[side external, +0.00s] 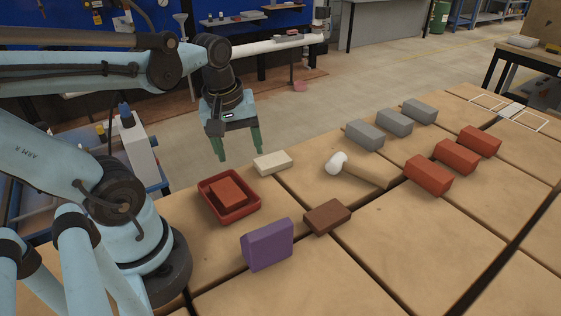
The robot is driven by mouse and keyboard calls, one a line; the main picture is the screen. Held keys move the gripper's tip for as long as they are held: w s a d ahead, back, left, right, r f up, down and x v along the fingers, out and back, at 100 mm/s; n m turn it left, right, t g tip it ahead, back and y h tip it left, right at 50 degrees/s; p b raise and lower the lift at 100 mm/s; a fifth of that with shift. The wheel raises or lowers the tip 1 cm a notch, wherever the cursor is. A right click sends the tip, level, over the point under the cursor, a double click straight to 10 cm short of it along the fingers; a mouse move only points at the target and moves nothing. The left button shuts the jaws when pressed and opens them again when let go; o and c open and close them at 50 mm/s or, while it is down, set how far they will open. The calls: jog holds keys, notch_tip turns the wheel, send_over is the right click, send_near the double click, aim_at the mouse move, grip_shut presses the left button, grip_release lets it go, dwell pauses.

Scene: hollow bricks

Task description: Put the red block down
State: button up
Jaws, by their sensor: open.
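A red block (231,192) lies inside a dark red tray (215,213) near the left end of the table. Several other red blocks stand at the right, among them a near one (428,177), a middle one (457,157) and a far one (480,141). My gripper (240,157) points down with its green fingers apart, open and empty. In the picture it is above the tray and apart from the red block.
A cream block (272,163), a brown block (327,217) and a purple block (267,244) surround the tray's right side. A mallet (365,170) lies mid-table. Grey blocks (394,122) stand behind it. White outlined squares (525,119) mark the far right. The front right tabletop is clear.

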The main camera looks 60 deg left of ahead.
jog(key=w+d+r+m+t, duration=0.1)
jog(key=w+d+m+t, duration=0.4)
jog(key=m, duration=0.8)
jog(key=shift+w+d+h, duration=0.3)
jog(key=shift+d, duration=0.45)
